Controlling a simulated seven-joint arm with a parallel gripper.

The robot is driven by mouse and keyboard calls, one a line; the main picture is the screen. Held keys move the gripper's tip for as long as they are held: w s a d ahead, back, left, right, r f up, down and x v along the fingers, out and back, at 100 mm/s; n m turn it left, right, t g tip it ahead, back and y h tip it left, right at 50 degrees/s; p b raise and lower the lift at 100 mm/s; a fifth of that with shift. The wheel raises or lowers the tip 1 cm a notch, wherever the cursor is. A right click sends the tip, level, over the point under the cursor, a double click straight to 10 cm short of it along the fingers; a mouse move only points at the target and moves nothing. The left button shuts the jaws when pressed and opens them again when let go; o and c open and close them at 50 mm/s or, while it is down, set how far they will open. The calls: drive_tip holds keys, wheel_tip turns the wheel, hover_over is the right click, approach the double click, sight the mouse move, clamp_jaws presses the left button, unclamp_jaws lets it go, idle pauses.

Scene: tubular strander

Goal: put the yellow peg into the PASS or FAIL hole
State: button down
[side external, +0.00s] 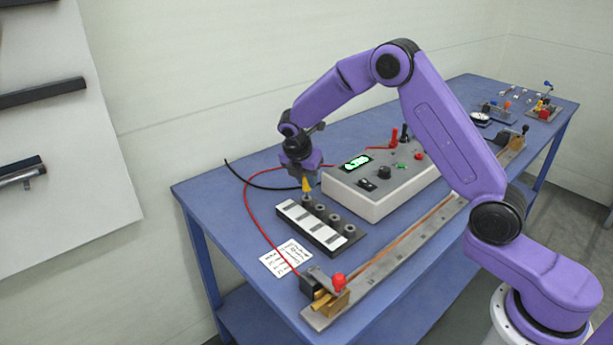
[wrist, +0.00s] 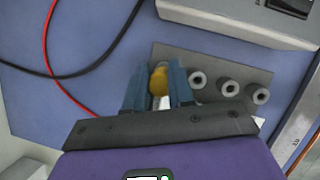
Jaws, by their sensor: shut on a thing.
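My gripper (side external: 304,172) is shut on the yellow peg (side external: 307,185) and holds it pointing down at the far-left end of the dark hole block (side external: 327,240). The block has a row of round grey collars and white label plates; I cannot read the labels. In the wrist view the yellow peg (wrist: 158,78) sits between the two blue fingers, and three collars (wrist: 229,88) show to its right. The end collar is hidden beneath the peg and fingers. I cannot tell whether the peg tip is in it or just above it.
A white meter box (side external: 375,185) with a green display stands close behind the block. A red cable (side external: 246,205) and a black cable (side external: 245,180) loop to the left. A written card (side external: 285,257) and a long metal rail (side external: 400,245) lie in front.

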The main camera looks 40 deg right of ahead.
drive_tip(key=shift+f, duration=1.25)
drive_tip(key=c, duration=0.9)
unclamp_jaws()
drive_tip(key=v, duration=1.6)
drive_tip(key=s+a+r+m+y, duration=0.15)
drive_tip(key=s+a, duration=0.25)
drive_tip(key=s, duration=0.4)
drive_tip(key=s+d+f+m+y, duration=0.1)
drive_tip(key=s+d+m, duration=0.1)
drive_tip(key=s, duration=0.8)
drive_tip(key=s+d+f+m+g+y, duration=0.1)
drive_tip(key=s+d+m, duration=0.1)
drive_tip(key=s, duration=0.8)
drive_tip(key=s+d+f+m+y, duration=0.1)
drive_tip(key=s+m, duration=0.3)
drive_tip(key=s, duration=0.7)
drive_tip(key=shift+s+d+f+m+g, duration=0.1)
drive_tip(key=shift+d+f+m+g, duration=0.25)
drive_tip(key=shift+f, duration=0.25)
